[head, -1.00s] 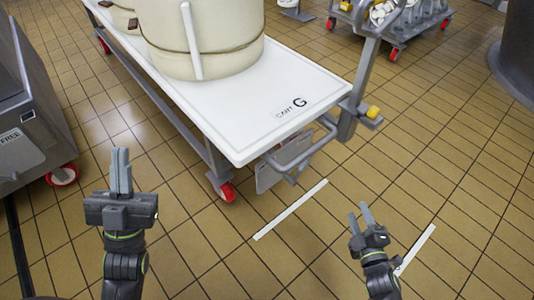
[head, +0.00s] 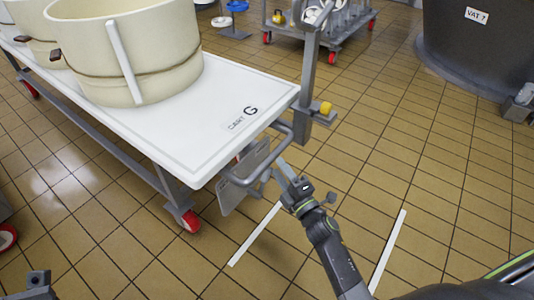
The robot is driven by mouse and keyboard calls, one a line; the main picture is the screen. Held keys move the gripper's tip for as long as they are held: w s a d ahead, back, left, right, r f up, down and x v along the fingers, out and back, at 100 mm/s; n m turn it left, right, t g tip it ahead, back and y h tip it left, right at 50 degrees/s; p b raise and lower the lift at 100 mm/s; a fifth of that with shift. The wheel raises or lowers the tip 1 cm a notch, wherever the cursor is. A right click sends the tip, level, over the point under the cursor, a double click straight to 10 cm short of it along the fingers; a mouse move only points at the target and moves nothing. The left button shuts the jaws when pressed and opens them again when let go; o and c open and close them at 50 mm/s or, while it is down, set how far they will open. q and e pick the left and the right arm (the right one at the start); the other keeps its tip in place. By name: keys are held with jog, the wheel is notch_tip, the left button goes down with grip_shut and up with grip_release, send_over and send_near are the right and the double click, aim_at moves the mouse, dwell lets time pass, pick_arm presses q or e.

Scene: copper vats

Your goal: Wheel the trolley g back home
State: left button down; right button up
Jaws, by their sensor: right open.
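Trolley g (head: 188,138) has a white top marked "CART G" and a grey frame with red-wheeled castors. It stands at the left and middle of the head view. Its grey push handle (head: 270,162) sticks out at the near right end, above a hanging grey plate (head: 238,190). My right gripper (head: 284,172) is open, with its fingertips close beside the handle; I cannot tell whether they touch it. Only a small dark part of my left gripper (head: 38,284) shows at the bottom left corner, and its fingers cannot be made out.
Cream tubs (head: 135,50) stand on the trolley's top. White floor strips lie at the near end (head: 254,235) and farther right (head: 388,252). Another trolley (head: 325,35) stands at the back; a dark vat (head: 475,50) fills the top right. Tiled floor between is clear.

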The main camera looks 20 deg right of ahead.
jog(key=b+x, duration=0.1)
jog(key=x, duration=0.6)
jog(key=shift+w, duration=0.2)
grip_shut()
